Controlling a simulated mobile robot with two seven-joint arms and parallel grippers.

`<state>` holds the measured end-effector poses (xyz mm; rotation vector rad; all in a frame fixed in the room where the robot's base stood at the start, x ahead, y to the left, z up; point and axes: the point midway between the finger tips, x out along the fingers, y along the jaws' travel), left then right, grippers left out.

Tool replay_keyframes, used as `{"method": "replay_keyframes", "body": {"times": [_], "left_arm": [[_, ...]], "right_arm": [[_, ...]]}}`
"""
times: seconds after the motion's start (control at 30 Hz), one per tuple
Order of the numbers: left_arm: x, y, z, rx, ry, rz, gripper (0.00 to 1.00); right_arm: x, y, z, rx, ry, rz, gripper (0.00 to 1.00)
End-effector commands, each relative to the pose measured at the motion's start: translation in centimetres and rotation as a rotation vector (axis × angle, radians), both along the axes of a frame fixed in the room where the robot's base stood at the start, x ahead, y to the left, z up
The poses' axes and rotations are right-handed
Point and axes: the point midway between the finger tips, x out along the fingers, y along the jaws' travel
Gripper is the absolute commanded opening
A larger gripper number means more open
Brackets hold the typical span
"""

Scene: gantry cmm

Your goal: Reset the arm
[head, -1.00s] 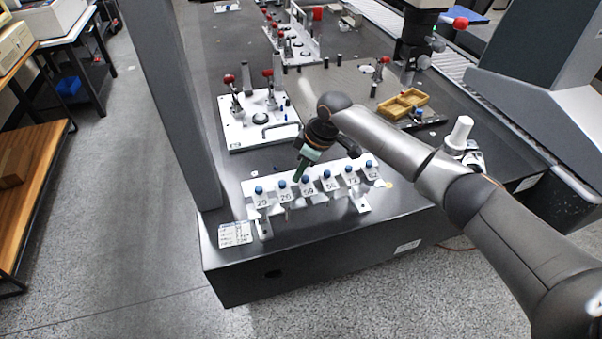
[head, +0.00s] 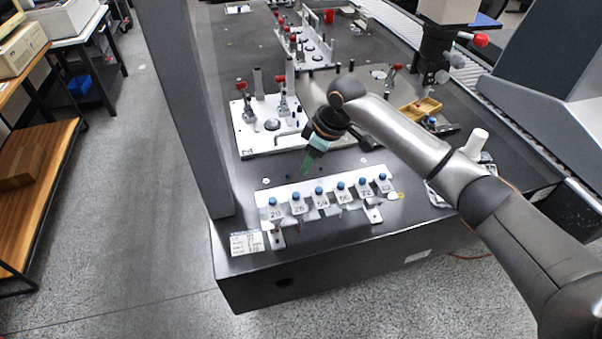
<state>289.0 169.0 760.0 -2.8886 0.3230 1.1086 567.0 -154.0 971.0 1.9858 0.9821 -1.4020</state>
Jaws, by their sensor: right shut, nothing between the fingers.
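My right arm reaches in from the right over the dark machine table (head: 420,232). My right gripper (head: 305,170) has green fingers, is shut and empty, and points down and left. It is above the table between the white fixture plate and the rack, touching neither as far as I can see. The white rack (head: 376,214) at the front edge holds several blue-topped styli with numbered tags. My left gripper is out of view.
A white fixture plate (head: 250,138) with red-handled clamps lies behind the gripper. A yellow tray (head: 424,108) sits at right under a dark probe head (head: 434,55). A grey column (head: 185,110) stands at left. A white cylinder (head: 476,143) stands near the forearm.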

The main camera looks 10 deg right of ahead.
Motion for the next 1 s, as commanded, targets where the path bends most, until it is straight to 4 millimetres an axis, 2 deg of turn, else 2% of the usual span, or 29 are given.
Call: {"method": "replay_keyframes", "body": {"times": [0.1,0.2,0.47,0.57,0.67,0.8,1.0], "left_arm": [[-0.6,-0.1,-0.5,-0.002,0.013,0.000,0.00],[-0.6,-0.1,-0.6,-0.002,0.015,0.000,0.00],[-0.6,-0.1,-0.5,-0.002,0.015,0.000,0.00],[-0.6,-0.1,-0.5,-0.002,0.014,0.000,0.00],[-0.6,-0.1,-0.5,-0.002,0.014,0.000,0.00],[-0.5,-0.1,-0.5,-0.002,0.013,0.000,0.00],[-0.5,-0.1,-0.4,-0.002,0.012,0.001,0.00]], "right_arm": [[-0.4,-0.5,1.9,0.001,-0.002,0.002,0.00],[-0.6,-0.8,2.9,0.000,-0.002,0.001,0.00],[-0.9,-0.9,3.5,0.001,0.002,0.003,0.00],[-1.8,-0.2,2.3,0.004,0.008,0.011,0.00],[-3.6,1.2,-0.2,0.011,0.016,0.020,0.00],[-7.5,3.5,-4.0,0.039,0.020,0.011,0.00],[-13.1,5.1,-7.8,0.086,0.013,-0.071,0.00]]}}
